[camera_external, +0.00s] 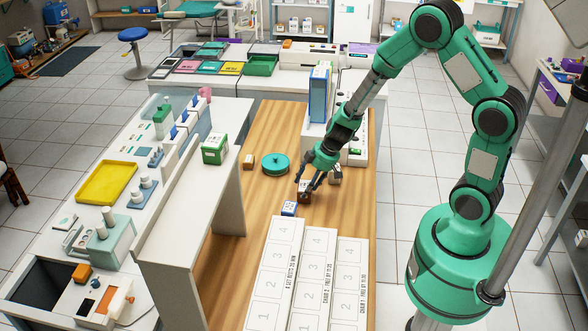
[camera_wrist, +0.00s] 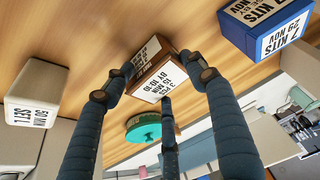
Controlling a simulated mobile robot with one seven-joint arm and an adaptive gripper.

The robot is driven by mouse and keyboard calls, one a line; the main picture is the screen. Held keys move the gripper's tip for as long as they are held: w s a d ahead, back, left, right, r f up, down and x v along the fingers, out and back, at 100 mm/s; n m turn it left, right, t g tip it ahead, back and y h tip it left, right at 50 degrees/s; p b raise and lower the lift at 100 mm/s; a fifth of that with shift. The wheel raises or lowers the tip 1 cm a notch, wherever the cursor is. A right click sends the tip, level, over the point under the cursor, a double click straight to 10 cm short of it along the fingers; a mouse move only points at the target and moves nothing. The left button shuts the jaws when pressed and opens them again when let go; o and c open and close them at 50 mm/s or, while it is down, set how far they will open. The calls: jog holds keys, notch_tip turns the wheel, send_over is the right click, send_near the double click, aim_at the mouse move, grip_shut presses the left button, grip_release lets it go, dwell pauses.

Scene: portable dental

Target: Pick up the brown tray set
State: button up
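The small brown box (camera_wrist: 159,74), which I take for the brown tray set, has white labels reading "3 PCS 15 MIN BY 10:30". It sits on the wooden table; in the external view it (camera_external: 304,195) is partly covered by the fingers. My gripper (camera_wrist: 157,68) points down with its dark fingers spread around the box. One fingertip is at each side and a third at the near edge. It also shows in the external view (camera_external: 309,184). I cannot tell whether the fingertips touch the box.
A blue box labelled "7 KITS 29 NOV" (camera_wrist: 268,25) and a whitish box (camera_wrist: 36,92) stand close by on either side. A teal round lidded item (camera_external: 275,163) is left of the gripper. White numbered panels (camera_external: 313,265) cover the table's front. A white raised shelf (camera_external: 190,190) borders the left.

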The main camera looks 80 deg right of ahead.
aim_at(303, 186)
jog(key=shift+c, duration=0.6)
jog(key=shift+r, duration=0.1)
jog(key=shift+c, duration=0.2)
notch_tip(303, 186, up, 3)
jog(key=shift+r+p, duration=0.15)
jog(key=shift+p, duration=0.65)
jog(key=shift+s+r, duration=0.1)
jog(key=shift+s, duration=0.1)
jog(key=s+a, duration=0.3)
jog(key=s, duration=0.4)
jog(key=s+a+r+b, duration=0.1)
jog(key=s+a, duration=0.2)
jog(key=s, duration=0.4)
jog(key=shift+a+r, duration=0.15)
jog(key=shift+a, duration=0.15)
jog(key=shift+s, duration=0.1)
